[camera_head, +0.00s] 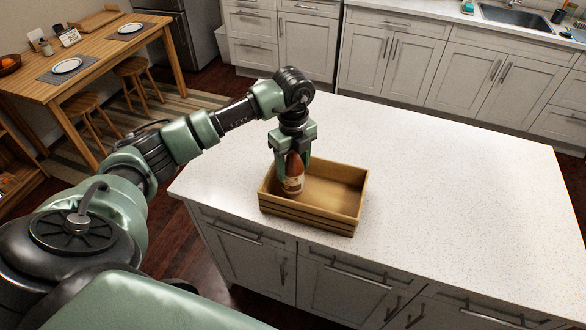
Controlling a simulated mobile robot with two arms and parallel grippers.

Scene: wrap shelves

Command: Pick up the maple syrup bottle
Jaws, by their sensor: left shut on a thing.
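The maple syrup bottle (293,182) is brown with a pale label and stands about upright at the left end of a wooden crate (340,222). My left gripper (291,158) comes down from above and is shut on the upper part of the bottle. Its fingers hide the bottle's top. The bottle's base is hidden behind the crate's front wall, so I cannot tell whether it touches the crate floor. My right gripper is not in view.
The crate sits near the front left edge of a white speckled island counter (460,190). The counter to the right is clear. A wooden dining table (90,62) with plates and stools is at the back left. Cabinets and a sink (515,15) line the back.

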